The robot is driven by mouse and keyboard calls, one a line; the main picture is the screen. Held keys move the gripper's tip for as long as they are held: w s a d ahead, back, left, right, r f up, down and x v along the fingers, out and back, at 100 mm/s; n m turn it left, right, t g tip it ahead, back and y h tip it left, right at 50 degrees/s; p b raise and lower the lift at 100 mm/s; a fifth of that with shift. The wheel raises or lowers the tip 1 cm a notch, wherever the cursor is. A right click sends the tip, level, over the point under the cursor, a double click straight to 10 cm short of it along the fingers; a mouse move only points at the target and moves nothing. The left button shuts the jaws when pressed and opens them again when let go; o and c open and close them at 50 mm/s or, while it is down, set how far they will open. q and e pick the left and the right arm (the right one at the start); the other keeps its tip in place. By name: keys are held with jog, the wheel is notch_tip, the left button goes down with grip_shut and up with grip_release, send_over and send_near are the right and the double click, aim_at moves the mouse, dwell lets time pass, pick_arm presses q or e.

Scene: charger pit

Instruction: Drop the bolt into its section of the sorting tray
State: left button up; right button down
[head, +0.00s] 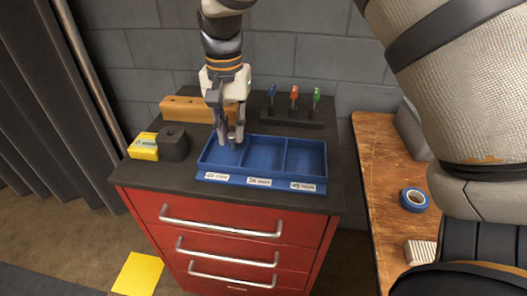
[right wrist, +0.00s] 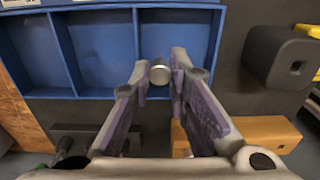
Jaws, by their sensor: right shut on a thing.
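The blue sorting tray (head: 262,182) lies on the dark cabinet top, with three sections side by side and a white label in front of each. It also shows in the right wrist view (right wrist: 85,95). My right gripper (head: 231,138) points down at the tray's left section. In the right wrist view my right gripper (right wrist: 160,78) is shut on the bolt (right wrist: 160,71), a grey metal piece with a round end. The bolt hangs over that section, near its back wall. Its height above the floor of the section is hard to tell. My left gripper is out of view.
A yellow box (head: 143,146) and a dark block with a hole (head: 174,143) stand left of the tray. A wooden block (head: 187,110) and a rack of coloured-handled tools (head: 292,117) stand behind. A wooden bench with blue tape (head: 414,199) is at right.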

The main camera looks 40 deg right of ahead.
jog(key=shift+f, duration=0.4)
jog(key=c, duration=1.4)
grip_release()
jog(key=shift+c, duration=0.2)
jog(key=shift+r, duration=0.1)
notch_tip(320, 180, up, 12)
